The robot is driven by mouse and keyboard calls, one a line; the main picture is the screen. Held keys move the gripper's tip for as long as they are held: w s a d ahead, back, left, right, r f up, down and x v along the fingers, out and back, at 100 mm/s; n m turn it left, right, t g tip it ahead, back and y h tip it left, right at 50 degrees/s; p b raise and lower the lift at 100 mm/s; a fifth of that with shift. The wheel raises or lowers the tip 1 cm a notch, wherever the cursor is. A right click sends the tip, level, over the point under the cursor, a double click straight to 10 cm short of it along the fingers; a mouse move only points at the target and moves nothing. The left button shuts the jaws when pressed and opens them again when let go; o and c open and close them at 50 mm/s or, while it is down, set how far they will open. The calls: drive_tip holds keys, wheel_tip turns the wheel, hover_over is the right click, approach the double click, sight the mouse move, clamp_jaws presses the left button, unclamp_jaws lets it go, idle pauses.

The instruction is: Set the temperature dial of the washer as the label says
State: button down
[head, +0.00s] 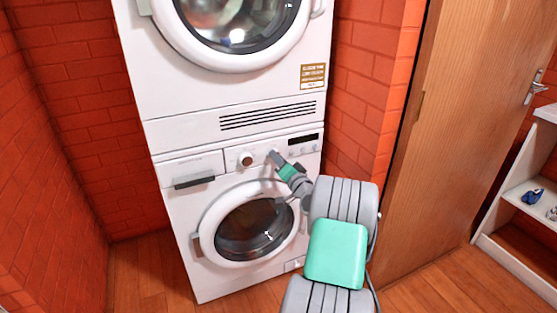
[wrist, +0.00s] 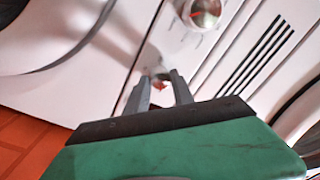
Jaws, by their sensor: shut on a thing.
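The washer (head: 172,222) is the lower white machine of a stack, with a round glass door. My gripper (head: 273,155) reaches its control panel from the front right. In the wrist view, my gripper's fingers (wrist: 161,82) are shut on a small dial (wrist: 160,87) with a red mark, mostly hidden between them. A larger silver dial (head: 246,160) sits to its left in the head view and also shows in the wrist view (wrist: 205,12). A brown-gold label (head: 312,76) is on the upper machine; its text is too small to read. I cannot tell the dial setting.
A drawer with a dark handle (head: 195,181) is left of the dials, and a dark display (head: 303,139) is to their right. Red brick walls flank the machines. A wooden door (head: 465,110) and a white shelf (head: 530,190) stand at the right.

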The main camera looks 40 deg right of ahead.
idle(0.3)
drive_tip(key=c, duration=1.1)
unclamp_jaws()
drive_tip(key=v, duration=0.8)
drive_tip(key=shift+w, duration=0.1)
